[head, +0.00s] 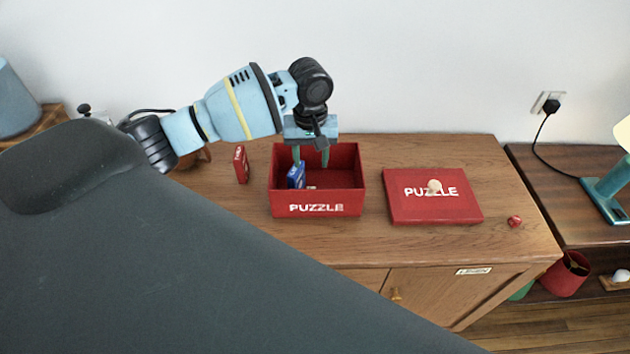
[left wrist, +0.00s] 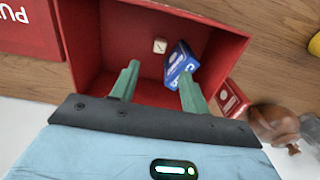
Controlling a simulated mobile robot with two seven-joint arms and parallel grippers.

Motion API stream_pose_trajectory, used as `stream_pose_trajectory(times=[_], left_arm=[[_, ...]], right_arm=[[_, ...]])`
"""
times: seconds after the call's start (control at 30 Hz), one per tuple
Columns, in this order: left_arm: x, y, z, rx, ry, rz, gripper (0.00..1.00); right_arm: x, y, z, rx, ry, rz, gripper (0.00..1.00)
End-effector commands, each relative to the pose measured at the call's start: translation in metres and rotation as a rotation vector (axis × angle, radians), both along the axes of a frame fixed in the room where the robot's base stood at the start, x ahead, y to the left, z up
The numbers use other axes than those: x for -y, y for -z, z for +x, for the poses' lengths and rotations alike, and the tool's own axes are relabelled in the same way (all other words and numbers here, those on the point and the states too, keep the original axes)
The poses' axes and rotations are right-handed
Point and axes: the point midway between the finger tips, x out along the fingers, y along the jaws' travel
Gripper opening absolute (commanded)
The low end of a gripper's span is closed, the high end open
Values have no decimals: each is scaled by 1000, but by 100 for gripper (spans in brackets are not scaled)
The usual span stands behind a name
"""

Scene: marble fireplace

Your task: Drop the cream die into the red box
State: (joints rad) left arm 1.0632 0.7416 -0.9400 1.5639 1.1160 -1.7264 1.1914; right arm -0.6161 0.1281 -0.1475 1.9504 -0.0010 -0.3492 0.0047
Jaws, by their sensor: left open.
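The red box (head: 317,209), marked PUZZLE, stands open on the wooden cabinet. The cream die (left wrist: 160,46) lies on the floor of the red box in the left wrist view. A small pale spot in the box in the head view appears to be the die. A blue card box (head: 296,176) is also inside, to the right of the die in the left wrist view. My left gripper (head: 311,157) points down over the red box. Its green fingers are apart with nothing between them, and the die lies beyond the fingertips (left wrist: 160,73). My right gripper is not in view.
The red lid (head: 410,212) lies right of the box with a small pale round-topped object (head: 434,186) on it. A red die (head: 515,221) is near the cabinet's right end. A small red card box (head: 241,164) stands left of the box.

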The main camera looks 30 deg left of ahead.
Motion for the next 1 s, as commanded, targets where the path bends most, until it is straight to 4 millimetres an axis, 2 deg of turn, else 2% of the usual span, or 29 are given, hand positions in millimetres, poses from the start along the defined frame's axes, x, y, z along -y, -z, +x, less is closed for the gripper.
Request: stream_pose_trajectory(times=[0.17,0.4,0.53,0.7,1.0], left_arm=[[0,-16,1,3,-1,-2,46],[0,-55,1,3,0,-2,46],[0,-70,1,3,0,-1,46],[0,-77,0,0,0,0,46],[0,-78,0,0,0,0,46]], right_arm=[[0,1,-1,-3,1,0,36],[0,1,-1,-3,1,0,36],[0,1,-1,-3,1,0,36],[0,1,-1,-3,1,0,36],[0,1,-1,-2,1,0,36]])
